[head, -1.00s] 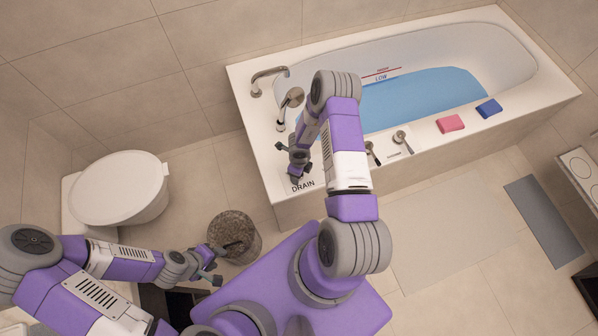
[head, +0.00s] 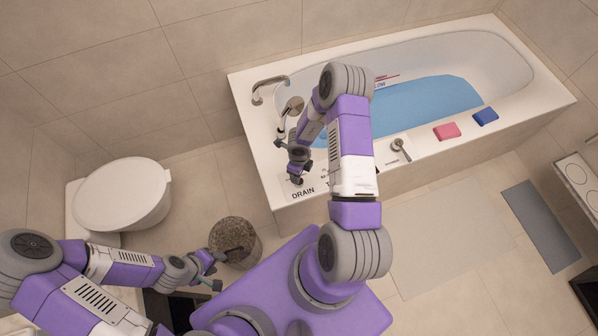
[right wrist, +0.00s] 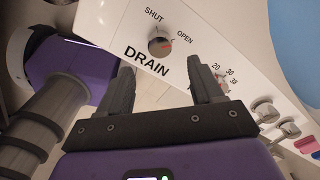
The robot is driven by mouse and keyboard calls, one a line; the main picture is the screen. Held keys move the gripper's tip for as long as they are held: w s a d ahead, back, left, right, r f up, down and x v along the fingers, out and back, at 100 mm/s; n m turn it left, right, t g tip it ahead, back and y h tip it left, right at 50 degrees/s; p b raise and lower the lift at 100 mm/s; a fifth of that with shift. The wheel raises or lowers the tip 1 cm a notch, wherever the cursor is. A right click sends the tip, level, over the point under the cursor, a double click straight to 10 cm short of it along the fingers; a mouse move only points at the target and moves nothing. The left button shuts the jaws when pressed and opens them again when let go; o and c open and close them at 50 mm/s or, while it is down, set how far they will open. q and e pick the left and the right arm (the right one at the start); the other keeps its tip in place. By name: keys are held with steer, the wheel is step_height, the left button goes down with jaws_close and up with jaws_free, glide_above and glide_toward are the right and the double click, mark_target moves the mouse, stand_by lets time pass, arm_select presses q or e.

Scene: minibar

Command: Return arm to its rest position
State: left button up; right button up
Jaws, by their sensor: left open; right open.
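My right gripper (head: 288,162) is open and empty over the near left corner of the bathtub (head: 290,212), close to the DRAIN label. In the right wrist view its two fingers (right wrist: 161,66) stand apart with nothing between them. The drain knob (right wrist: 160,45), between the SHUT and OPEN marks, shows beyond the fingertips, apart from them. My left gripper (head: 219,271) is open and empty, low at the left, beside a round dark stool (head: 235,240). My right forearm hides part of the tub's front rim.
A numbered dial (right wrist: 222,82) and metal taps (right wrist: 263,112) sit on the tub rim. A tub spout (head: 268,84) rises behind my right gripper. Pink (head: 446,131) and blue (head: 486,116) blocks lie on the rim. A toilet (head: 122,194) stands left.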

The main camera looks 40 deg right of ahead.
stand_by(0.4)
steer(key=s+a+r+n+t+y, duration=0.1)
steer(key=s+a+n, duration=0.3)
steer(key=a+n, duration=0.7)
steer(key=r+n, duration=0.1)
steer(key=n, duration=0.3)
steer(key=shift+n, duration=0.4)
steer(key=s+a+r+n+y, duration=0.1)
steer(key=s+a+n, duration=0.1)
steer(key=a+n, duration=0.1)
steer(key=s+a+r+n+y, duration=0.1)
steer(key=s+a+n, duration=0.1)
steer(key=n, duration=0.3)
steer(key=s+a+r+n+y, duration=0.1)
steer(key=s+a+n, duration=0.1)
steer(key=a+n, duration=0.2)
steer(key=shift+s+a+r, duration=0.3)
steer(key=shift+s+a, duration=0.1)
steer(key=shift+a, duration=0.2)
steer(key=shift+c, duration=0.2)
